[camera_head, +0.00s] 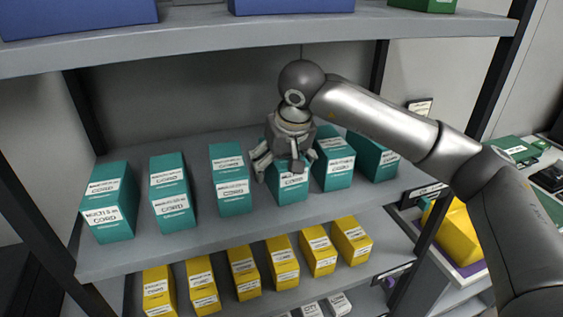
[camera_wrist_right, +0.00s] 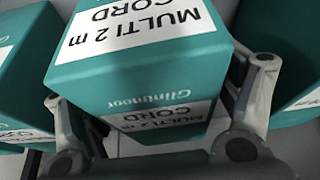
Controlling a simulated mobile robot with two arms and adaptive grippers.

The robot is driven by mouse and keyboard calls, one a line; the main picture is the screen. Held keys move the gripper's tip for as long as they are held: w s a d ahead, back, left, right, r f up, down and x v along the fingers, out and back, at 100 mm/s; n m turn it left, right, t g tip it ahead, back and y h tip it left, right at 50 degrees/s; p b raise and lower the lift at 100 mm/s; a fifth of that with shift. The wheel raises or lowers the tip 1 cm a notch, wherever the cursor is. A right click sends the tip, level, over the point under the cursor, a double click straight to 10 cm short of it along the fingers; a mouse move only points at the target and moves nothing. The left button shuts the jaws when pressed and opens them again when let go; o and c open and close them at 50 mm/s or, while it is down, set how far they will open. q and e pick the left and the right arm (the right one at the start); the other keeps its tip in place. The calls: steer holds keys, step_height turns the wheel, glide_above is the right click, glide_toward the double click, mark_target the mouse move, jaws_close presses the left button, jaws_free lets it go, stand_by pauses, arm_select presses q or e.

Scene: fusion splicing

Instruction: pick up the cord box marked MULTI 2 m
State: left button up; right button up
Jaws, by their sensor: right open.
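The teal cord box marked MULTI 2 m (camera_wrist_right: 130,75) fills the middle of the right wrist view, its white labels readable and upside down on the front face. In the head view this box (camera_head: 291,194) stands on the middle shelf in a row of teal boxes, its upper part partly hidden by my right gripper. My right gripper (camera_head: 285,168) is open, with one finger on either side of the box; in the wrist view the fingers (camera_wrist_right: 158,88) flank it. I cannot tell whether they touch it. My left gripper is not in view.
Other teal boxes (camera_head: 231,184) (camera_head: 333,165) stand to both sides on the same shelf (camera_head: 130,258), the right one close. Yellow boxes (camera_head: 243,274) stand on the shelf below. An upper shelf (camera_head: 200,38) with blue bins (camera_head: 80,15) lies above my arm. A dark post (camera_head: 500,90) is at right.

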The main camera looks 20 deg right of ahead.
steer(key=shift+s, duration=0.1)
steer(key=shift+f, duration=0.1)
steer(key=shift+f+b, duration=0.2)
steer(key=shift+b, duration=0.2)
stand_by(0.3)
steer(key=c, duration=0.9)
